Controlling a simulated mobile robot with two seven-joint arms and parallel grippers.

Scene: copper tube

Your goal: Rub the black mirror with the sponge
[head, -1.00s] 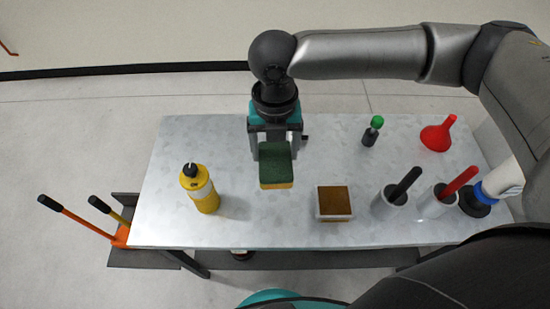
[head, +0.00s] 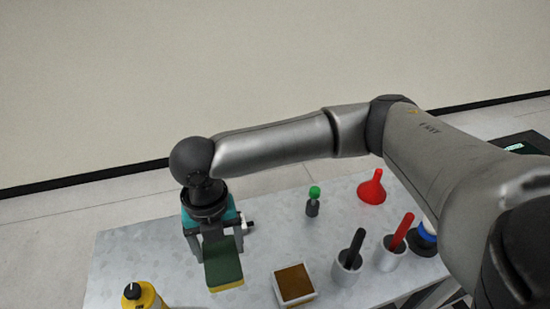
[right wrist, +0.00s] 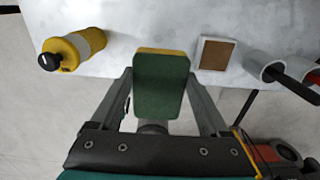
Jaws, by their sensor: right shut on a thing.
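My right gripper (head: 212,246) is shut on the sponge (head: 224,264), which has a green top and a yellow underside. The sponge is held over the left part of the metal table. In the right wrist view the sponge (right wrist: 160,88) sits between the two fingers, its green face toward the camera. No black mirror can be made out for certain; a dark panel with small green marks (head: 524,144) shows at the far right edge of the head view, partly cut off. My left gripper is not in view.
A pale wall rises behind.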

